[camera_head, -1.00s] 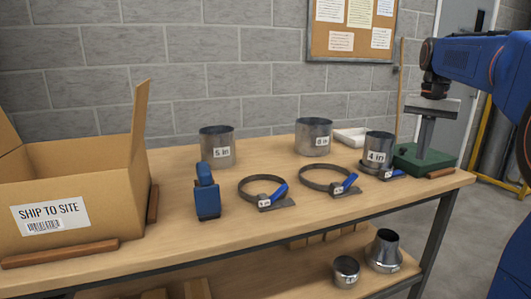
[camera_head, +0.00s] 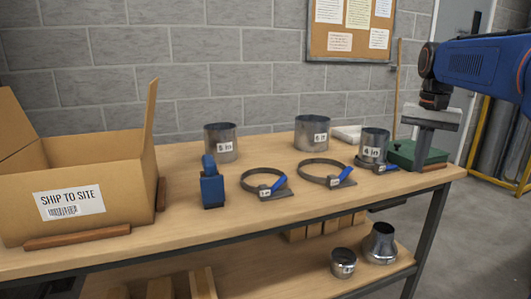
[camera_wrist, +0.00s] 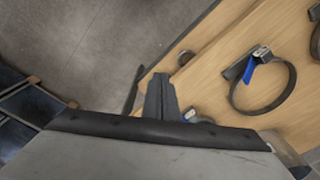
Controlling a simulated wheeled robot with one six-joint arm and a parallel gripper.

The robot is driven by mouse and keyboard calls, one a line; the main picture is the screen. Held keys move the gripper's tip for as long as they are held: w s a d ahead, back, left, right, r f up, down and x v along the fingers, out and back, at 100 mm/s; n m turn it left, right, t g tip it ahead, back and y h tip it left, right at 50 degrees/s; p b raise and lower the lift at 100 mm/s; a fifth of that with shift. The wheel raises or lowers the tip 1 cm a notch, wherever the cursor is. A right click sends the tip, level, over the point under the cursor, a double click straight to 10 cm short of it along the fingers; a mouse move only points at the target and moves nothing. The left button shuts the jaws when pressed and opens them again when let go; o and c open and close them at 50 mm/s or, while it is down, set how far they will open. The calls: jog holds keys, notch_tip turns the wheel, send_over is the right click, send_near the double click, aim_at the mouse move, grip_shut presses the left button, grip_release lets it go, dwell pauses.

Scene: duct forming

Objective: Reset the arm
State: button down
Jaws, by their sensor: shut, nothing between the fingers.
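My blue arm reaches in from the right in the head view. My gripper (camera_head: 423,160) points down, shut and empty, in front of the green-based block (camera_head: 403,153) at the table's right end. The "4 in" metal collar (camera_head: 373,143) stands to its left with a blue-handled clamp at its base. In the wrist view the shut fingers (camera_wrist: 160,80) show over the table edge and floor. A ring clamp with a blue handle (camera_wrist: 262,95) lies to their right.
The workbench (camera_head: 300,218) also holds an open "SHIP TO SITE" box (camera_head: 120,195), a blue tool (camera_head: 212,185), two more collars (camera_head: 220,143) (camera_head: 311,133) and two ring clamps (camera_head: 266,182) (camera_head: 327,172). Metal fittings (camera_head: 379,243) sit on the lower shelf.

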jog(key=s+a+f+n+t, duration=0.2)
jog(key=s+a+f, duration=0.4)
jog(key=s+f, duration=0.5)
jog(key=s+a+f+n+t, duration=0.2)
jog(key=s+a+f+n, duration=0.2)
jog(key=s+f, duration=0.7)
jog(key=s+a, duration=0.2)
jog(key=s, duration=0.2)
jog(key=shift+f+n, duration=0.15)
jog(key=shift+n, duration=0.25)
